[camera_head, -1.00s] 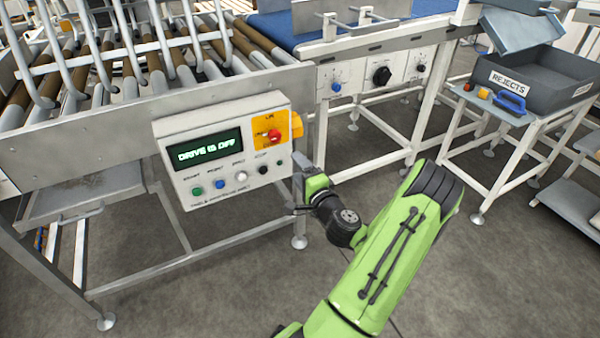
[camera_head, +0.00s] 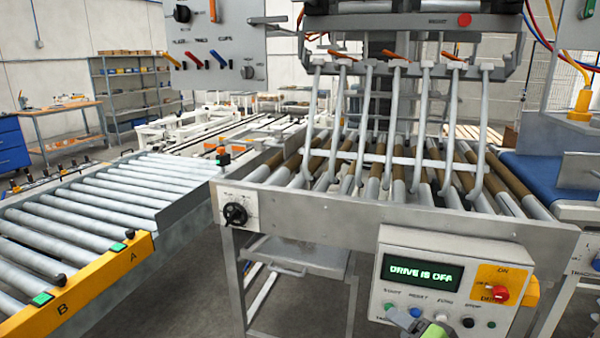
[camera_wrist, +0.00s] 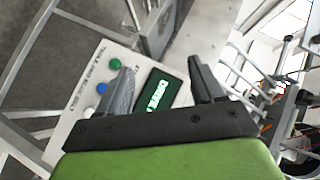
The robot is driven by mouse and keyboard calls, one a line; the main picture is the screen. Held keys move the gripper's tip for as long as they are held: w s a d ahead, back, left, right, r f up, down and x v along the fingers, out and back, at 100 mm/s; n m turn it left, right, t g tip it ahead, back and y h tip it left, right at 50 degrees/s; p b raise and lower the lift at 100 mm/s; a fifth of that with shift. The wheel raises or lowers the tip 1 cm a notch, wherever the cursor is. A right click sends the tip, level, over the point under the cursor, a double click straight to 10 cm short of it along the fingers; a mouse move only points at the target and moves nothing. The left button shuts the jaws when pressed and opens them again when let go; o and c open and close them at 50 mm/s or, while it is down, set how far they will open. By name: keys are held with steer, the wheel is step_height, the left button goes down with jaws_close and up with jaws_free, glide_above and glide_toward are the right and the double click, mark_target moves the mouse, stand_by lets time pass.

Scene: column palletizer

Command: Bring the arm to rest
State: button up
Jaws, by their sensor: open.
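My gripper (camera_wrist: 163,85) is open and empty in the wrist view, its two dark fingers spread apart. Between and beyond them is the control panel (camera_wrist: 75,135) with its lit display, seen tilted. In the head view only a small grey and green part of my arm's end (camera_head: 420,324) shows at the bottom edge, in front of the control panel's (camera_head: 465,245) lower buttons. The rest of my arm is out of that view. I cannot tell the exact gap to the panel.
The panel's display (camera_head: 421,272) reads "DRIVE IS OFF", beside a red switch (camera_head: 500,293) on a yellow plate. A roller conveyor (camera_head: 110,205) lies left, a blue belt (camera_head: 552,180) right.

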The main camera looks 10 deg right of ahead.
steer(key=s+a+r+n+g+h, duration=0.1)
steer(key=s+a+r+n+g, duration=0.1)
steer(key=s+a+n+g, duration=0.5)
steer(key=s+a+r+n+g, duration=0.1)
steer(key=s+a+r+n, duration=0.25)
steer(key=a, duration=0.75)
steer(key=s+r+h, duration=0.2)
steer(key=s+r, duration=0.1)
steer(key=s, duration=0.7)
step_height(320, 180, up, 15)
steer(key=p, duration=1.5)
steer(key=shift+d, duration=0.3)
steer(key=shift+s+m, duration=0.1)
steer(key=shift+m, duration=0.15)
